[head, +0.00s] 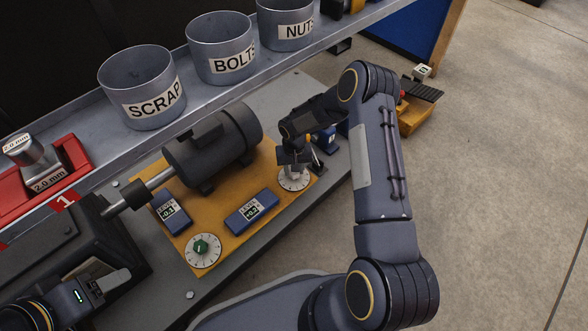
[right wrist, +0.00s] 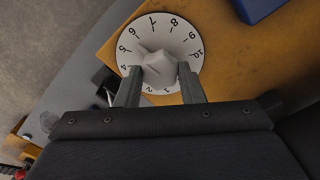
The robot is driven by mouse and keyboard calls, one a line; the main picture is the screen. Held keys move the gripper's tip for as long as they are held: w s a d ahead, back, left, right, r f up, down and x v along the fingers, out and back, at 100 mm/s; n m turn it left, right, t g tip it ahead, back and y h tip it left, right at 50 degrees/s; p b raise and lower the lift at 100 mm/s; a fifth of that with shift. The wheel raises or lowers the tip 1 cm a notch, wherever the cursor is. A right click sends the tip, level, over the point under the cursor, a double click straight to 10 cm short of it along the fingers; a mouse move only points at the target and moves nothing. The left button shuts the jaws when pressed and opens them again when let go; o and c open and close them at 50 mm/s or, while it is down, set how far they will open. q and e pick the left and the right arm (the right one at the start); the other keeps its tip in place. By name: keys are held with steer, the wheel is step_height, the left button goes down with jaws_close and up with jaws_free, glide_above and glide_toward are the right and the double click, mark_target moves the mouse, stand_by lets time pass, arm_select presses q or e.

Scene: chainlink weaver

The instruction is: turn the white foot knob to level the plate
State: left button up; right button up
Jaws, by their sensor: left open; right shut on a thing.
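The white foot knob (right wrist: 159,70) stands at the centre of a round numbered dial (right wrist: 143,38) on the yellow plate (head: 225,256). My right gripper (right wrist: 157,84) reaches down over the dial and is shut on the knob, one finger on each side. In the head view the gripper partly hides the knob, above its dial (head: 293,184). Two blue level gauges lie on the plate: the left one (head: 171,221) seems to read -0.2, the right one (head: 251,211) +0.2. My left gripper (head: 110,278) is open and empty at the lower left.
A green knob (head: 201,246) sits on a second dial at the plate's front corner. A dark motor (head: 212,148) stands on the plate, its shaft (head: 135,195) running left. Bins of scrap, bolts and nuts stand on the shelf (head: 215,95) above. Open floor lies right.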

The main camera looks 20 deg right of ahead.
steer(key=m, duration=0.4)
steer(key=shift+m, duration=0.4)
stand_by(0.4)
steer(key=o, duration=1)
step_height(320, 180, up, 8)
steer(key=p, duration=0.2)
steer(key=shift+f+p, duration=0.1)
steer(key=shift+p, duration=0.3)
steer(key=shift+s, duration=0.1)
